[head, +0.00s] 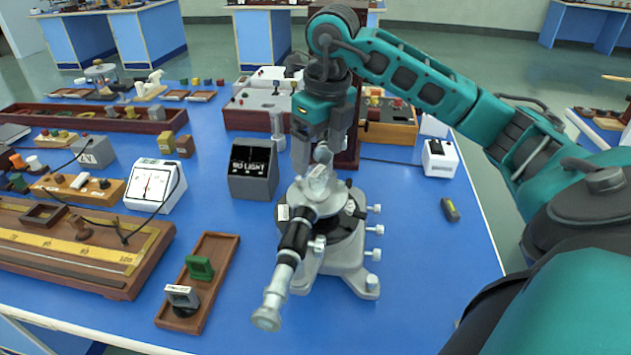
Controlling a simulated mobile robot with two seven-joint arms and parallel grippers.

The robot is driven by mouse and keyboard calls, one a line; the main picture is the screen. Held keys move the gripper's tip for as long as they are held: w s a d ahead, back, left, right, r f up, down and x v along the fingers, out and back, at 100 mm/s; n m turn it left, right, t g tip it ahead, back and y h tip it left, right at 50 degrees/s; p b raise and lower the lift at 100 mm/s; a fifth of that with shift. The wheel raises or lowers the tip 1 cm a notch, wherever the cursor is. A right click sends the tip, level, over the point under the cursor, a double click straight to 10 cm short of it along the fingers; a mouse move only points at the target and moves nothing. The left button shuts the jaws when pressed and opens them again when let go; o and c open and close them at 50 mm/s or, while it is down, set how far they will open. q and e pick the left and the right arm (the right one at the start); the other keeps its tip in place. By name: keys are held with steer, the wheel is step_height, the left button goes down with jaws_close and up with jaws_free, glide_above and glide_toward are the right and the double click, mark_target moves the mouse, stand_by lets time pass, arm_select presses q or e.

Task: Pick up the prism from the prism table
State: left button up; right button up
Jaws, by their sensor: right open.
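The spectrometer (340,238) stands on the blue bench near the middle, its telescope (287,255) pointing toward me and slightly left. The glass prism (318,178) appears as a small clear block on the prism table at the top of the spectrometer. My right gripper (318,163) points down from above, right over the prism, with its jaws open. The fingers partly overlap the prism in the picture, and I cannot tell whether they touch it. My left gripper is not in view.
A white box (440,158) stands right. The bench right of the spectrometer is mostly clear.

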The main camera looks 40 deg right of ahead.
mark_target(317, 171)
steer(key=shift+w+f, duration=0.15)
steer(key=shift+f, duration=1.65)
steer(key=shift+w+f, duration=0.15)
steer(key=shift+f, duration=1.6)
steer(key=shift+c, duration=0.4)
steer(key=c, duration=1.1)
